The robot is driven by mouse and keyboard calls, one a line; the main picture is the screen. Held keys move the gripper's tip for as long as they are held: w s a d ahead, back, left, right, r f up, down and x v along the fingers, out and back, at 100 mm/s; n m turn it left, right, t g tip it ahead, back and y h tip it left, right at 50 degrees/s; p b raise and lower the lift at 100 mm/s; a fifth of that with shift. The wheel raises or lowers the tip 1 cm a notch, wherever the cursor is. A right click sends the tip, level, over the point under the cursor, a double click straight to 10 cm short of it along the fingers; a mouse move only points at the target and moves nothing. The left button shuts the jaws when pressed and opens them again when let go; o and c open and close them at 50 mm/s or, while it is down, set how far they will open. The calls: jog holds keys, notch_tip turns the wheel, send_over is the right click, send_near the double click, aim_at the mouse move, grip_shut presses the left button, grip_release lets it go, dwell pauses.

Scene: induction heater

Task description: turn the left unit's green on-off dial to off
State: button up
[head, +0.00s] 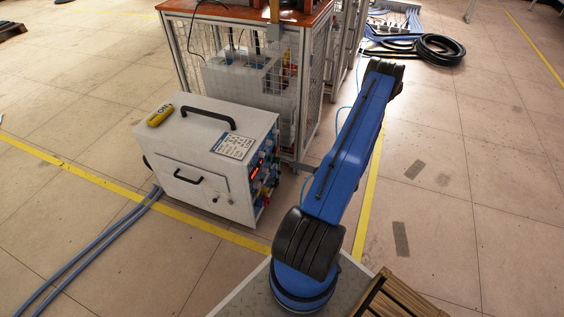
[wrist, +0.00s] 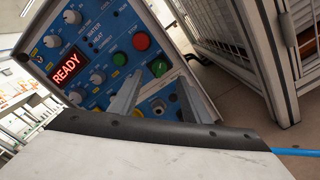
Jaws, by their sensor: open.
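The white heater unit (head: 190,140) stands on the floor left of my blue arm, its control panel on its right side, seen edge-on. In the wrist view the blue panel (wrist: 108,38) fills the upper middle, tilted, with a red READY display (wrist: 68,71). Contact cannot be judged.
Several grey knobs (wrist: 97,77) lie left of the green control. A wire-mesh frame (wrist: 225,45) stands right of the panel; the head view shows it as a caged table (head: 300,85) behind the unit. A wooden crate (head: 395,300) is at lower right.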

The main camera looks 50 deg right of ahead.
aim_at(277, 161)
jog(key=x, duration=0.7)
jog(key=shift+w+a, duration=0.15)
jog(key=shift+w, duration=0.15)
jog(key=c, duration=1)
